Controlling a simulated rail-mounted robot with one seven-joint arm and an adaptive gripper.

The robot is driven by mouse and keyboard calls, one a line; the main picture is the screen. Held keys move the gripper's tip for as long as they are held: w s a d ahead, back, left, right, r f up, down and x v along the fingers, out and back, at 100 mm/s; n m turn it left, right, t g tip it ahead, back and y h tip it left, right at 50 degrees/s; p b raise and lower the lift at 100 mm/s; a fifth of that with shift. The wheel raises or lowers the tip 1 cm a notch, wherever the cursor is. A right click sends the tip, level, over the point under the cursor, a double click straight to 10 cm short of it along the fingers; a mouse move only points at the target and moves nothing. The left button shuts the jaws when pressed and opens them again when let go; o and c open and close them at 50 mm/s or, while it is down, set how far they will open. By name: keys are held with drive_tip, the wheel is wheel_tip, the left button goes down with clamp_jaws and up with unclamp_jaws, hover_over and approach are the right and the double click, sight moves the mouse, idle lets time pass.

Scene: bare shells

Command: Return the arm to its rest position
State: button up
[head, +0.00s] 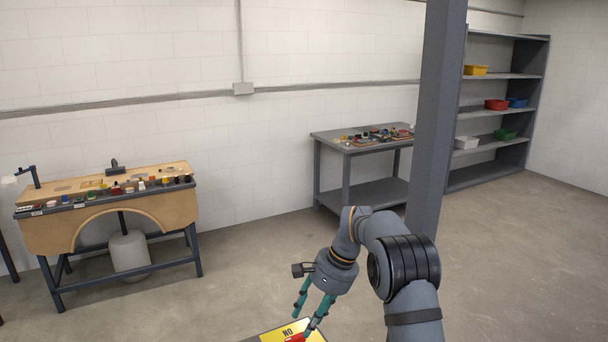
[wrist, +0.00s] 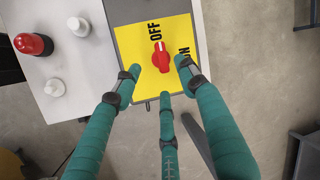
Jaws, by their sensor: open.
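My gripper (head: 309,309) has teal fingers that hang down at the bottom middle of the head view. The knob's narrow end points towards the OFF lettering. The fingertips show beside and below the knob; I see no finger closed on it. My arm is bent forward over the plate, whose yellow corner (head: 275,336) shows in the head view.
A red button (wrist: 33,44) and white knobs (wrist: 78,26) sit on the grey-white box left of the plate. A wooden bench (head: 60,235) stands at left, a metal table (head: 335,136) and shelves (head: 510,75) behind. A pillar (head: 435,120) rises beyond my arm. Open floor (head: 240,265) lies between.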

sight(300, 336)
drive_tip(key=shift+a+f+n, duration=0.1)
drive_tip(key=shift+f+n, duration=0.3)
drive_tip(key=shift+n, duration=0.5)
drive_tip(key=n, duration=0.1)
drive_tip(key=f+n+b, duration=0.1)
drive_tip(key=n, duration=0.1)
drive_tip(key=shift+w, duration=0.15)
drive_tip(key=n, duration=0.2)
drive_tip(key=a+f+n, duration=0.1)
drive_tip(key=n, duration=0.1)
drive_tip(key=shift+f+t+b, duration=0.2)
drive_tip(key=shift+t+b, duration=0.2)
drive_tip(key=n, duration=0.2)
drive_tip(key=f+n, duration=0.1)
drive_tip(key=n, duration=0.1)
drive_tip(key=shift+a+f+t+b, duration=0.1)
drive_tip(key=shift+a+t+b, duration=0.1)
drive_tip(key=shift+t+b, duration=0.15)
drive_tip(key=n, duration=0.3)
drive_tip(key=shift+a+f, duration=0.2)
drive_tip(key=shift+f, duration=0.1)
drive_tip(key=shift+n, duration=0.3)
drive_tip(key=shift+f, duration=0.1)
drive_tip(key=shift+d, duration=0.2)
